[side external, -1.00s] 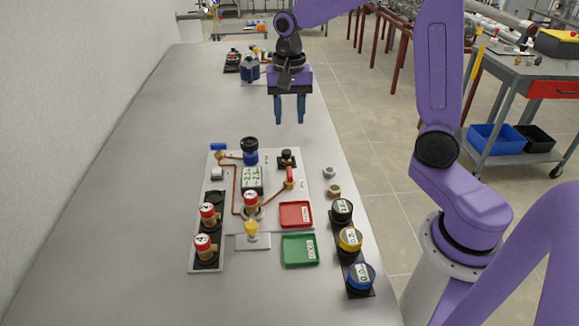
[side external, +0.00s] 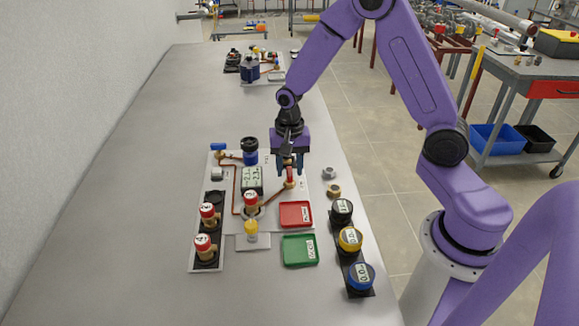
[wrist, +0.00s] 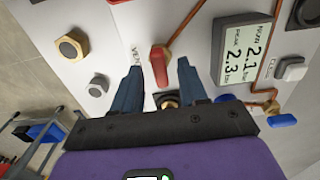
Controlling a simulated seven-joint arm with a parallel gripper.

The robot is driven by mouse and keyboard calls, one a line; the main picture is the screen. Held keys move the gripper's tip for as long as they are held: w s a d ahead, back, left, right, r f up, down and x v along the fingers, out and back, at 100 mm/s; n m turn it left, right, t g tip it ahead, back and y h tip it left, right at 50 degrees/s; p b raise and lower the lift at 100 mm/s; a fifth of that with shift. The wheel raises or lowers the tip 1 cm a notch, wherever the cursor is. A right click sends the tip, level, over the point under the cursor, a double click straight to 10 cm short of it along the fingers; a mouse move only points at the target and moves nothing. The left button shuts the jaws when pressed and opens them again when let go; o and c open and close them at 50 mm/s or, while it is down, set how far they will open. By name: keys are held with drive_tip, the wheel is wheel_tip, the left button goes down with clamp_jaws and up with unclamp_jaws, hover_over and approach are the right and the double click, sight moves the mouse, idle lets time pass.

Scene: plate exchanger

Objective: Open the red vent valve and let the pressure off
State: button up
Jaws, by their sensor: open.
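The red vent valve handle (wrist: 160,60) shows in the wrist view on the white panel, next to lettering that seems to begin "VEN". It sits on a copper pipe. In the side view the red handle (side external: 290,177) is partly hidden by my gripper (side external: 291,168). My gripper's two blue fingers (wrist: 158,57) are open, one on each side of the handle in the wrist view. I cannot tell whether they touch it. The gauge display (wrist: 246,50) reads about 2.1, with a second value of 2.3 below.
A red tray (side external: 296,214) and a green tray (side external: 300,250) lie in front. Red-capped fittings (side external: 209,215) stand at left, and black, yellow and blue round gauges (side external: 350,239) at right. Two nuts (side external: 333,191) lie right of the panel. The table's left side is clear.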

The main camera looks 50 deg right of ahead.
drive_tip(key=shift+f, duration=0.2)
clamp_jaws()
